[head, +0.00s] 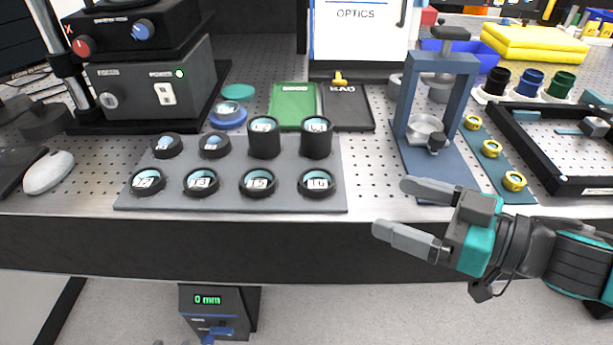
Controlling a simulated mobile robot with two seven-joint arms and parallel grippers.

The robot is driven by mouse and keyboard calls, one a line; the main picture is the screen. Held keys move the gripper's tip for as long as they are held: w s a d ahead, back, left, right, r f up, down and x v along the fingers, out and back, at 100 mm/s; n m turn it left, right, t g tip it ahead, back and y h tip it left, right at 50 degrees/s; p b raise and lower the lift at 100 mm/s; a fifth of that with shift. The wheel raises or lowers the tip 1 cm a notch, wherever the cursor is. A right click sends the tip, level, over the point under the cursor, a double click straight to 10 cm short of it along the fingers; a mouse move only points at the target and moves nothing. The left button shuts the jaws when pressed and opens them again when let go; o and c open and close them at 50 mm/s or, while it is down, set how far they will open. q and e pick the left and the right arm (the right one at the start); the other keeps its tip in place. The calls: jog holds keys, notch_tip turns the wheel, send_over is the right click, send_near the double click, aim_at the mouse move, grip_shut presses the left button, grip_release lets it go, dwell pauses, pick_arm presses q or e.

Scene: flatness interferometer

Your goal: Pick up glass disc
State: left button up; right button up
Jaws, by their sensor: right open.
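My right gripper (390,207) reaches in from the right, in front of the bench edge. Its two grey fingers are spread and point left, with nothing between them. I cannot tell for sure which round piece is the task's disc. The gripper is well to the right of both and apart from them.
A grey plate (222,195) holds several black-ringed lenses, two in tall mounts (264,138). A blue press frame (436,100) stands right of centre. A black tray (572,180) is at right, an instrument box (155,85) at left. Bare perforated bench (372,165) lies between plate and press.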

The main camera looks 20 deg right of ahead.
aim_at(357, 212)
jog(key=b+x, duration=0.3)
jog(key=x, duration=0.1)
jog(key=shift+w+a+f+b, duration=0.15)
jog(key=shift+w+a+b, duration=0.05)
jog(key=shift+w+b, duration=0.15)
jog(key=shift+w+a, duration=0.1)
jog(key=shift+a, duration=0.05)
jog(key=shift+w+a, duration=0.1)
jog(key=shift+w, duration=0.05)
jog(key=shift+w+a, duration=0.35)
jog(key=shift+w, duration=0.05)
pick_arm(q)
jog(key=shift+w+d+f+b, duration=0.1)
jog(key=shift+d+f+b, duration=0.05)
jog(key=shift+d+f, duration=0.4)
jog(key=shift+w+d+f+b, duration=0.15)
jog(key=shift+d+f, duration=0.15)
jog(key=shift+f, duration=0.4)
pick_arm(e)
jog(key=shift+w+a+f, duration=0.1)
jog(key=shift+w+a, duration=0.1)
jog(key=shift+w, duration=0.05)
pick_arm(q)
jog(key=shift+s, duration=0.1)
pick_arm(e)
jog(key=shift+w, duration=0.1)
